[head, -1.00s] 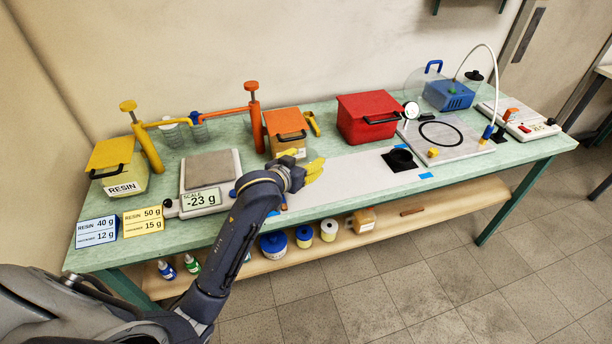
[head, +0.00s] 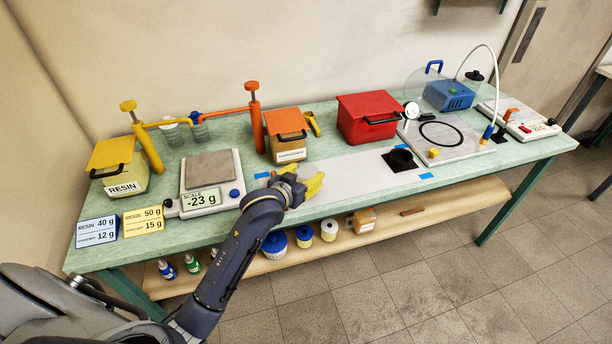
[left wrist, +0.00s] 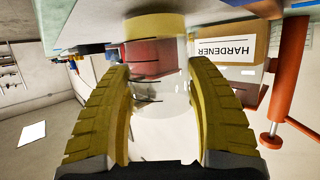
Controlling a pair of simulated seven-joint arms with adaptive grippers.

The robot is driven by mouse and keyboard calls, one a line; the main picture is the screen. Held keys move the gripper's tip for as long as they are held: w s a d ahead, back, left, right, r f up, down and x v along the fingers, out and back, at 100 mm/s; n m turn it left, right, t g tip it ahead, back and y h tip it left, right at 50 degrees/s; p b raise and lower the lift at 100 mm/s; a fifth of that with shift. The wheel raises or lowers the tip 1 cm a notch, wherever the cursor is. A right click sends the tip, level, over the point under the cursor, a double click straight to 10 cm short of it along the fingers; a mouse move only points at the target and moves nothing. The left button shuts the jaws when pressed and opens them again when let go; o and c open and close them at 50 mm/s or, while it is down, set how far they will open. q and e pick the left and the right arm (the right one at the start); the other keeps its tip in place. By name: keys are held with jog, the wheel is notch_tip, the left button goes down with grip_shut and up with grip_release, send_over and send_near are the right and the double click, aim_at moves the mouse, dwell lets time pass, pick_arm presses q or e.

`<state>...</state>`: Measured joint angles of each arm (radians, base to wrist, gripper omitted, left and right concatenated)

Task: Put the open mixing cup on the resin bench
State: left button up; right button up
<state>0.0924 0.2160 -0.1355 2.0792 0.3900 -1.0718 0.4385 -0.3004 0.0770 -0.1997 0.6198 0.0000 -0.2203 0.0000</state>
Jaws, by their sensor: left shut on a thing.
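The open mixing cup (left wrist: 168,92) is clear, with a yellowish band (left wrist: 155,27) at its end in the upper part of the left wrist view, where the picture is upside down. My left gripper (head: 314,186) has its yellow fingers shut on either side of the cup; the fingers also show in the left wrist view (left wrist: 163,100). In the head view the cup cannot be made out at the gripper. The gripper is over the front part of the green resin bench (head: 240,150), by the pale strip (head: 350,171). The gap to the bench top cannot be told.
A scale (head: 211,180) reading -23 g stands left of the gripper. The hardener box (head: 288,140) stands behind it, the red box (head: 368,117) behind right. The pale strip between is mostly clear.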

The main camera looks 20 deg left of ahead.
pick_arm(q)
jog(key=shift+f, duration=0.2)
jog(key=o, duration=1.3)
jog(key=shift+r, duration=0.1)
jog(key=shift+s+r, duration=0.1)
jog(key=shift+r, duration=0.1)
jog(key=v, duration=1.1)
jog(key=shift+s, duration=0.4)
